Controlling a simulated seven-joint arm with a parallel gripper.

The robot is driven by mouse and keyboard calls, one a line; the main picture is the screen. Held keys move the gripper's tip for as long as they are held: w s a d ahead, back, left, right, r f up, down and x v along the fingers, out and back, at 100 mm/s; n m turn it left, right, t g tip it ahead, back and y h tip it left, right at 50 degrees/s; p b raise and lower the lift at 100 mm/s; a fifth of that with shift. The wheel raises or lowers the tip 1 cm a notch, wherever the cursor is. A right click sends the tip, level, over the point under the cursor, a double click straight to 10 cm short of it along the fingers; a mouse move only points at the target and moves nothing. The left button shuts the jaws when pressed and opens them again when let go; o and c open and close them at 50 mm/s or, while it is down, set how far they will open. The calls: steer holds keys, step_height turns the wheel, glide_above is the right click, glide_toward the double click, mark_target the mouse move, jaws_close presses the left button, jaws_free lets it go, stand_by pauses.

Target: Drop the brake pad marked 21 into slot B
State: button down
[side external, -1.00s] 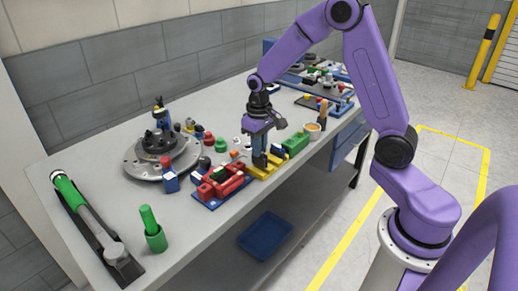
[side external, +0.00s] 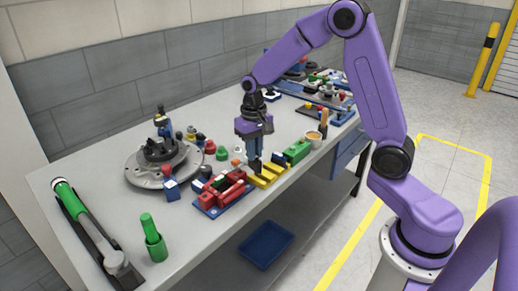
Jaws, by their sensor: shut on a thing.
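My gripper (side external: 255,166) points down in the side external view, at the left end of a yellow slotted block (side external: 268,176). It is shut on a small dark piece, mostly hidden between the fingers. The marking is too small to read, so I cannot tell whether this is the brake pad marked 21. I cannot tell whether the piece touches the yellow block. No slot letter is legible, so slot B cannot be told apart.
A red fixture on a blue base (side external: 210,212) stands close left of the gripper.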

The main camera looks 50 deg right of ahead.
steer(key=a+m, duration=0.1)
steer(key=m, duration=0.1)
steer(key=a+m, duration=0.2)
steer(key=m, duration=0.1)
steer(key=w+a+m, duration=0.1)
steer(key=a+m, duration=0.1)
steer(key=shift+w+r+m, duration=0.1)
steer(key=shift+r+m, duration=0.2)
steer(key=shift+r, duration=0.1)
steer(key=shift+w+a+f+m, duration=0.1)
steer(key=shift+a+m, duration=0.7)
steer(key=shift+m, duration=0.45)
steer(key=shift+w+a+r+m, duration=0.1)
steer(key=shift+a+m, duration=0.75)
steer(key=shift+m, duration=0.35)
steer(key=shift+a+f+m, duration=0.1)
steer(key=shift+a+m, duration=0.7)
steer(key=shift+m, duration=0.45)
steer(key=shift+f, duration=0.2)
steer(key=shift+f, duration=1)
steer(key=shift+f, duration=0.1)
steer(key=shift+f, duration=0.7)
